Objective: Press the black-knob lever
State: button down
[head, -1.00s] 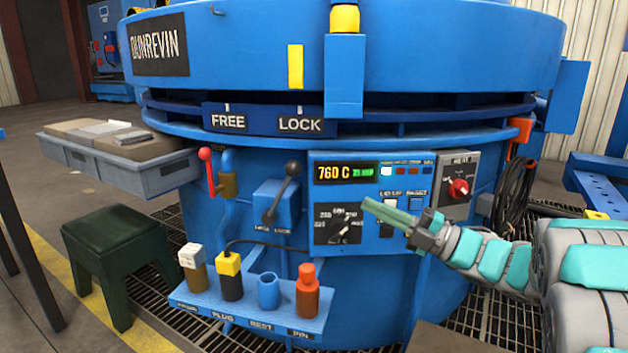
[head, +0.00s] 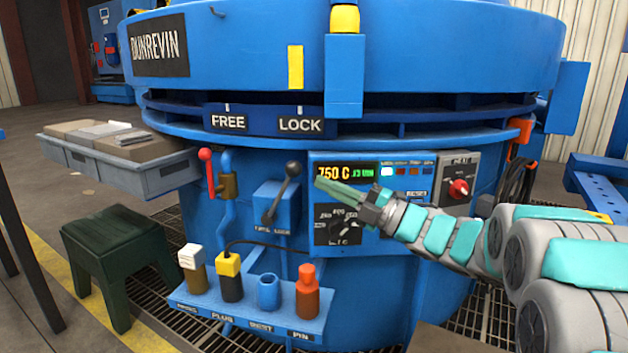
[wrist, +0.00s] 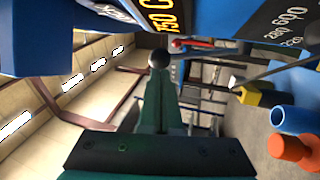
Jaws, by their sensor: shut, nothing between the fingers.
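The black-knob lever (head: 283,188) stands on a blue box on the furnace front, tilted up to the right. Its round black knob (head: 293,168) is at the top end. My gripper (head: 322,184) is shut and empty, its green fingers pointing left just right of the knob. In the wrist view the knob (wrist: 159,58) appears straight beyond the tips of my shut fingers (wrist: 160,85). A small gap shows between tips and knob in the head view. Whether they touch in depth I cannot tell.
The control panel (head: 400,168) with its 750 C display and dial lies behind my gripper. A red-knob lever (head: 207,172) stands left of the black one. A shelf (head: 250,318) with several fittings sits below. A grey tray (head: 170,174) and green stool (head: 115,250) are at left.

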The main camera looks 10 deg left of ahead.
aim_at(300, 168)
jog(key=shift+x, duration=1.75)
jog(key=shift+a+r+g+h+p, duration=0.3)
jog(key=shift+a+r+h+p, duration=0.15)
jog(key=shift+r+p, duration=0.3)
jog(key=a+r+n+g+h+p, duration=0.1)
jog(key=a+r+h+p, duration=0.2)
jog(key=a+p, duration=0.6)
jog(key=shift+w+a+r+h+p, duration=0.2)
jog(key=shift+h+p, duration=0.15)
jog(key=shift+h, duration=0.5)
jog(key=v, duration=0.7)
jog(key=shift+d, duration=0.35)
